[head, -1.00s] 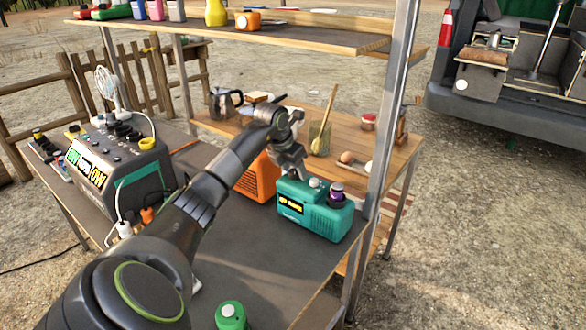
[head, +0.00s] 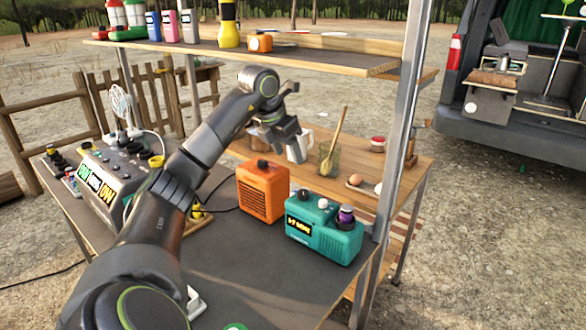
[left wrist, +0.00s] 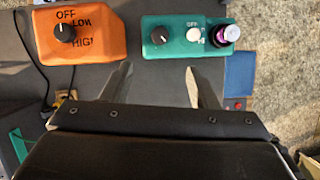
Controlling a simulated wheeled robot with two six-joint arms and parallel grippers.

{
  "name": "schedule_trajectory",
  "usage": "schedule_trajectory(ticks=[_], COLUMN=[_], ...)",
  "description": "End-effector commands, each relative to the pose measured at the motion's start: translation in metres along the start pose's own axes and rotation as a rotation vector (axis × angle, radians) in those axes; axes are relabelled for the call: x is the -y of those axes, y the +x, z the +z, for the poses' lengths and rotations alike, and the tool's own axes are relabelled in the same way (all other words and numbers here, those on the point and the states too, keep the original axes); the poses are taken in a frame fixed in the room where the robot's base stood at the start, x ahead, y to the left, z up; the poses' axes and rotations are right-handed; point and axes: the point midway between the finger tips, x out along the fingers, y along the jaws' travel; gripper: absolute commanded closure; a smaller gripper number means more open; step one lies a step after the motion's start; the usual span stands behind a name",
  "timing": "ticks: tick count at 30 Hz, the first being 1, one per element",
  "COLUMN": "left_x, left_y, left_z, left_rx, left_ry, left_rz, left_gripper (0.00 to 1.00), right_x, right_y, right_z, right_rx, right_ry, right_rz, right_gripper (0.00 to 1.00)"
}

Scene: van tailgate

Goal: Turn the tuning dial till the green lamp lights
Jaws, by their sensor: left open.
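The teal radio-like box (head: 325,238) stands on the dark table in the head view. Its top carries a black dial with a white pointer line (left wrist: 159,36), a white knob (left wrist: 193,33) and a purple-and-black cylinder (left wrist: 223,36). Its front display (head: 298,226) shows yellow characters too small to read. I cannot make out a lit green lamp on it. My left gripper (head: 288,140) is open and empty, raised above and apart from the box. In the left wrist view its spread fingers (left wrist: 156,85) point toward the box. My right gripper is not in view.
An orange box (head: 262,192) with an OFF/LOW/HIGH dial (left wrist: 65,33) stands left of the teal box. A grey panel unit (head: 112,185) is further left. A shelf post (head: 398,130) rises just right of the teal box. The shelf (head: 340,62) overhangs behind.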

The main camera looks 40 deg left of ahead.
Motion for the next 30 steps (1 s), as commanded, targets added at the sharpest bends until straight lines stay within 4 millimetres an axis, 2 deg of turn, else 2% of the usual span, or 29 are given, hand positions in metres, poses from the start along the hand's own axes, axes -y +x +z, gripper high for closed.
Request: schedule_trajectory(ticks=[3, 7, 30], left_x=[0.000, 0.000, 0.000], left_y=[-0.015, -0.022, -0.022], left_z=[0.000, 0.000, 0.000], left_rx=[0.001, 0.000, -0.001], left_ry=[-0.001, 0.000, 0.000], left_rz=[0.001, 0.000, 0.000], left_gripper=[0.46, 0.46, 0.46], right_x=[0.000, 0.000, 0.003], right_y=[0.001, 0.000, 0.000], right_z=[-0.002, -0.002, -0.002], right_rx=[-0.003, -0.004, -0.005], right_ry=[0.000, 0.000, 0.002], right_rz=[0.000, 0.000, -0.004], right_gripper=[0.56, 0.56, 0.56])
